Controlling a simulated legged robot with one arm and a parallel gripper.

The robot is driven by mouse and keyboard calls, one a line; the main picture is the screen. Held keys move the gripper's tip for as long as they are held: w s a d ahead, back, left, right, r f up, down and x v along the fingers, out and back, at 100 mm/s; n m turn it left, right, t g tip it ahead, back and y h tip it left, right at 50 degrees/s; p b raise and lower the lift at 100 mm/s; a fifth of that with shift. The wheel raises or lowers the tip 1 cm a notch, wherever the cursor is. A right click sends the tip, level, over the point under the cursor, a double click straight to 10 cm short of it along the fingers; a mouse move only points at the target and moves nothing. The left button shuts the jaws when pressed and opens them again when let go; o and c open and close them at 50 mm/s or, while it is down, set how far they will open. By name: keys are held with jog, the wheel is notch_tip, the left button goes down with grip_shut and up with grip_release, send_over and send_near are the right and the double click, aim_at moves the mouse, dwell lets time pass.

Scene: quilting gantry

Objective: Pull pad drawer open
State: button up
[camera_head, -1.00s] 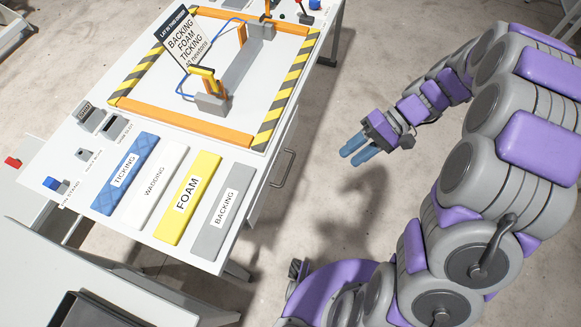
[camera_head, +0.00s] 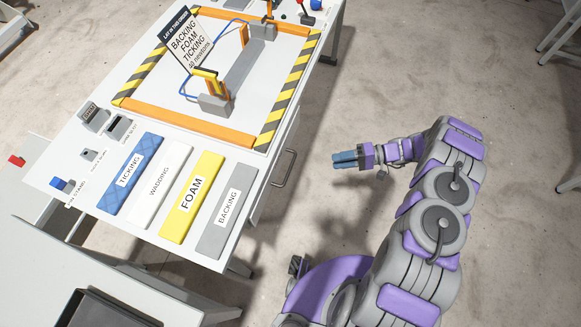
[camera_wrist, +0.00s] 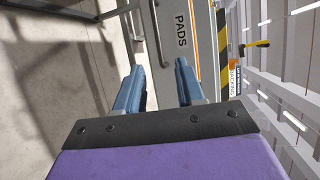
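The pad drawer (camera_head: 268,192) is set in the right side of the white table and looks shut. Its grey bar handle (camera_head: 284,168) sticks out from the front. In the wrist view the drawer front (camera_wrist: 194,55) carries the label PADS, and the handle (camera_wrist: 158,32) lies ahead, between the lines of my fingers. My gripper (camera_head: 337,160) is to the right of the handle, apart from it, pointing towards the table. In the wrist view my gripper (camera_wrist: 157,82) has its two blue fingers spread with nothing between them.
On the tabletop (camera_head: 208,140) lie blue ticking (camera_head: 131,172), white wadding (camera_head: 160,185), yellow foam (camera_head: 192,196) and grey backing (camera_head: 227,210) pads. An orange frame (camera_head: 185,123) with a sign (camera_head: 183,42) stands behind them. Floor (camera_head: 420,60) right of the table is clear.

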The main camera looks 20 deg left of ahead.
jog(key=f, duration=0.1)
jog(key=b, duration=0.3)
send_near(290, 168)
jog(key=x, duration=1)
jog(key=shift+f, duration=0.4)
jog(key=shift+c, duration=0.5)
grip_shut()
jog(key=shift+t, duration=0.3)
